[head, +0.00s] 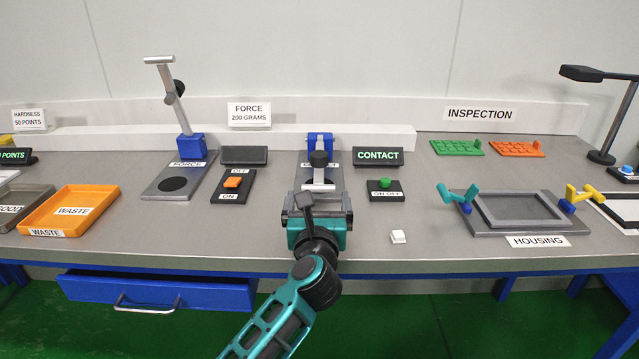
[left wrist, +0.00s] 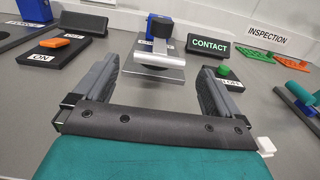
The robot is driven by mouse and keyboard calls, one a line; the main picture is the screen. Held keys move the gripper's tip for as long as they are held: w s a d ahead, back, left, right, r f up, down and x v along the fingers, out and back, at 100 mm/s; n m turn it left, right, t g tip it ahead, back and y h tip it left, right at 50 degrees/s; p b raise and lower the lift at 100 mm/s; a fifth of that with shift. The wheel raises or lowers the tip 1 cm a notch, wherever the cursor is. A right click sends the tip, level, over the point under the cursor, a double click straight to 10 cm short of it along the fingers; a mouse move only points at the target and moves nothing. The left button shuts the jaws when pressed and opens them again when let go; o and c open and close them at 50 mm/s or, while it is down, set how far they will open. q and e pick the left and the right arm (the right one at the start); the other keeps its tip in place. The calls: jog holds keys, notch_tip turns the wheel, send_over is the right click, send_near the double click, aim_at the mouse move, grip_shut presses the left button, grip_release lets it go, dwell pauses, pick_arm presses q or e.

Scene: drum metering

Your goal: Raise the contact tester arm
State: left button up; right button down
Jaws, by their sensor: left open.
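The contact tester (head: 320,141) has a blue block at the back, a black knob (head: 319,158) and a silver arm with a crossbar (head: 318,187). Its arm is lowered over the grey base plate. In the left wrist view the silver crossbar (left wrist: 152,72) lies low, with the black knob (left wrist: 160,28) above and behind it. My left gripper (head: 318,201) is open and empty, just in front of the crossbar. In the left wrist view its two fingers (left wrist: 157,66) point toward the tester, one on each side of the crossbar. My right gripper is not in view.
A lit CONTACT display (head: 378,157) and a green-button switch box (head: 386,190) stand right of the tester. The force tester (head: 190,146), its arm raised, and an orange switch (head: 232,183) stand left. A small white piece (head: 398,237) lies near the front edge.

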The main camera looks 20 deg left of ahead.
aim_at(318, 189)
pick_arm(q)
jog(key=b+x, duration=0.1)
jog(key=x, duration=0.5)
jog(key=shift+f, duration=0.1)
jog(key=shift+x, duration=0.8)
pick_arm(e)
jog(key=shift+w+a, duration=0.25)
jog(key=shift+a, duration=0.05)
